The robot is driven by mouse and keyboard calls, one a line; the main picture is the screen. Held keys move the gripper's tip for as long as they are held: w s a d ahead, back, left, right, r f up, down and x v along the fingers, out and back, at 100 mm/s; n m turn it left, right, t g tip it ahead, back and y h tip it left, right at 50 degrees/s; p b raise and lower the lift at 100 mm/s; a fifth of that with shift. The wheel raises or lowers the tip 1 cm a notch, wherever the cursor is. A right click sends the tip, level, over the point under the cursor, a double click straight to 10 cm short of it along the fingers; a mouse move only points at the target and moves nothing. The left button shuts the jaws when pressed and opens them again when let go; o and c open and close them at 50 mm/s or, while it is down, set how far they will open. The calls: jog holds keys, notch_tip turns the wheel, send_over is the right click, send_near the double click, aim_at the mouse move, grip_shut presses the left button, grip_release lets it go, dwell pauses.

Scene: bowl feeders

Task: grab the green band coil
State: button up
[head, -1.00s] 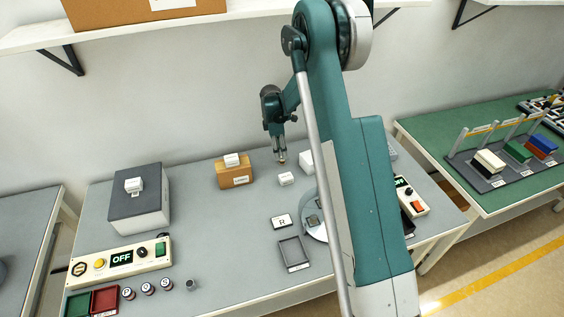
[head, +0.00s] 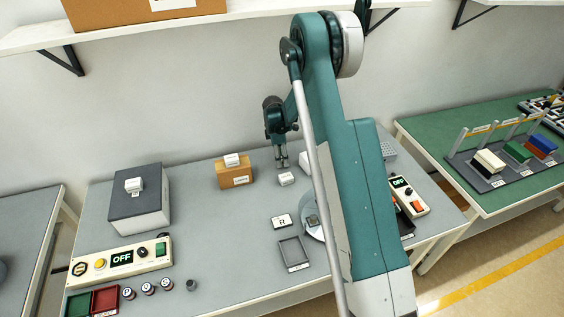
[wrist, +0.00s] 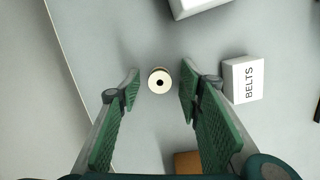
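A small round coil (wrist: 160,73) with a pale top, a dark centre hole and a brownish edge lies on the grey table in the wrist view. No green shows on it, so I cannot tell whether it is the green band coil. My gripper (wrist: 160,88) is open, with one green-padded finger on each side of the coil and clear gaps to both. In the head view my gripper (head: 281,167) points down over the back of the table. The coil cannot be made out there.
A brown box (head: 234,179) is left of my gripper in the head view. A grey tray (head: 293,253) and an R plate (head: 282,222) lie in front.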

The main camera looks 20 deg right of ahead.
jog(key=c, duration=0.9)
jog(key=shift+r, duration=5)
